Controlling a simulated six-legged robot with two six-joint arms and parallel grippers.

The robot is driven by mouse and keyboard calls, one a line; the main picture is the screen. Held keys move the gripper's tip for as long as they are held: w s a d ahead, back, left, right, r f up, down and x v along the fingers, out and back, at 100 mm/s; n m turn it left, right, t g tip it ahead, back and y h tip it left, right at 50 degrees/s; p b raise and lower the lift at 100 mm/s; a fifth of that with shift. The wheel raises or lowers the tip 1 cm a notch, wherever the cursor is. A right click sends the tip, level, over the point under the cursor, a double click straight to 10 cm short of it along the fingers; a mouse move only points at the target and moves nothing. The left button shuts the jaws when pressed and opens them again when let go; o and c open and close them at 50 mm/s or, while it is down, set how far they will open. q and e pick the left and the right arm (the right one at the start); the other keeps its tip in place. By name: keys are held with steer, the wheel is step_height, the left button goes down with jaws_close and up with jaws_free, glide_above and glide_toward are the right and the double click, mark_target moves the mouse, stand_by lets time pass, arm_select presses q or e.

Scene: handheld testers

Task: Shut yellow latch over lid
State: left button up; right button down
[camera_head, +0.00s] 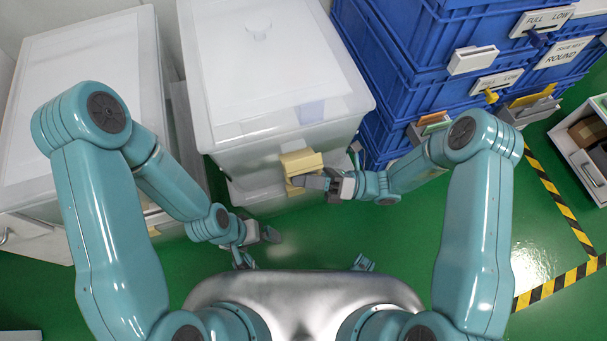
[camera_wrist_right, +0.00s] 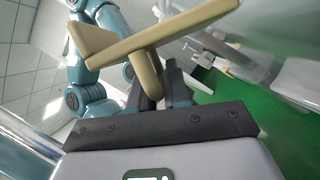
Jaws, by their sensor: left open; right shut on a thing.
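The yellow latch (camera_head: 300,160) is at the front of the middle white box, below the front edge of its white lid (camera_head: 230,100). The lid lies flat on the box. My right gripper (camera_head: 318,183) is shut on the latch from the front right. In the right wrist view the pale yellow latch (camera_wrist_right: 155,40) shows a broad plate and a narrower stem that runs down to the dark jaw (camera_wrist_right: 165,127); the exact grip is partly hidden. My left gripper (camera_head: 264,235) is open and empty, below and left of the latch, apart from the box.
A second white box (camera_head: 80,50) stands at the left. Blue stacked crates (camera_head: 400,60) with label holders stand close at the right. A grey open bin (camera_head: 580,165) is at the far right. Green floor (camera_head: 450,260) is free in front.

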mark_target(300, 159)
steer(key=r+m+p, duration=0.1)
steer(key=m+p, duration=0.1)
steer(key=r+m+t+h+p, duration=0.1)
steer(key=r+m+p, duration=0.1)
steer(key=p, duration=0.1)
steer(key=w+r+m+h+p, duration=0.1)
steer(key=m+p, duration=0.1)
steer(key=shift+a+r+m+p, duration=0.2)
steer(key=shift+m+p, duration=0.15)
steer(key=shift+m, duration=0.05)
steer(key=m+p, duration=0.1)
steer(key=w+r+m+h+p, duration=0.1)
steer(key=shift+w+a+m+t, duration=0.15)
steer(key=shift+m+t, duration=0.15)
steer(key=shift+m, duration=0.1)
steer(key=shift+w+a+r+m+h+p, duration=0.2)
steer(key=shift+w+m+h+p, duration=0.25)
steer(key=shift+m+p, duration=0.4)
steer(key=c, duration=1.2)
jaws_free()
steer(key=shift+o, duration=0.2)
steer(key=shift+d, duration=0.15)
steer(key=s+d+r, duration=0.1)
steer(key=d, duration=1.5)
steer(key=shift+r, duration=0.25)
